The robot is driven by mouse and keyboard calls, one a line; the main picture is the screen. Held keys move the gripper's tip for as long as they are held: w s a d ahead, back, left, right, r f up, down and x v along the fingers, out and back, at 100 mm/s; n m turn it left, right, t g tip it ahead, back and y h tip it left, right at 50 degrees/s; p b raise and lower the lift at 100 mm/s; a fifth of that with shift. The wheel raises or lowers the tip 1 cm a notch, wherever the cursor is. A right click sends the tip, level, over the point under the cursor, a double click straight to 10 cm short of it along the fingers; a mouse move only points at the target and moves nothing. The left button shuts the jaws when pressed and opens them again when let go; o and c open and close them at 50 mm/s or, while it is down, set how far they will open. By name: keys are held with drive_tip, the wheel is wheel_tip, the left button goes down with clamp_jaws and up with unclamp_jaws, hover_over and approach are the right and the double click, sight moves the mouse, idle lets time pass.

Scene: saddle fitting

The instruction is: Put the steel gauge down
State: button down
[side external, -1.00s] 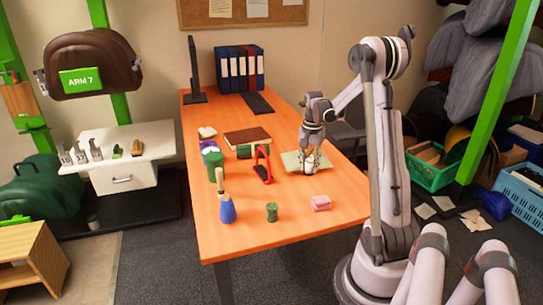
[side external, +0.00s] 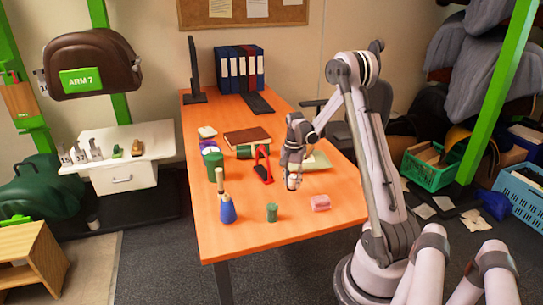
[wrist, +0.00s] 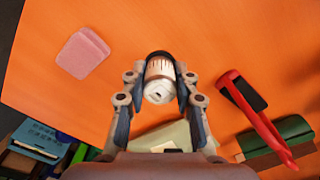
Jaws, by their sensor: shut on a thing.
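The steel gauge (wrist: 159,82) is a pale metallic cylinder with a dark band at one end and fine marks on its side. My gripper (wrist: 156,88) is shut on it, with one finger on each side. In the side view my gripper (side external: 293,172) points down over the orange table (side external: 260,238), between a red-handled tool (side external: 263,165) and a pink block (side external: 320,203). The gauge shows as a small light shape (side external: 293,183) at the fingertips. I cannot tell whether its lower end touches the table.
The pink block (wrist: 82,53) and red-handled tool (wrist: 255,115) flank my gripper in the wrist view. A pale green sheet (side external: 320,162) lies behind it. The table's front is clear.

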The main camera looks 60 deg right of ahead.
sight(291, 189)
drive_tip(key=shift+w+f, duration=0.15)
drive_tip(key=shift+f, duration=1.95)
drive_tip(key=shift+f, duration=0.2)
drive_tip(key=c, duration=1)
unclamp_jaws()
drive_tip(key=shift+r, duration=0.1)
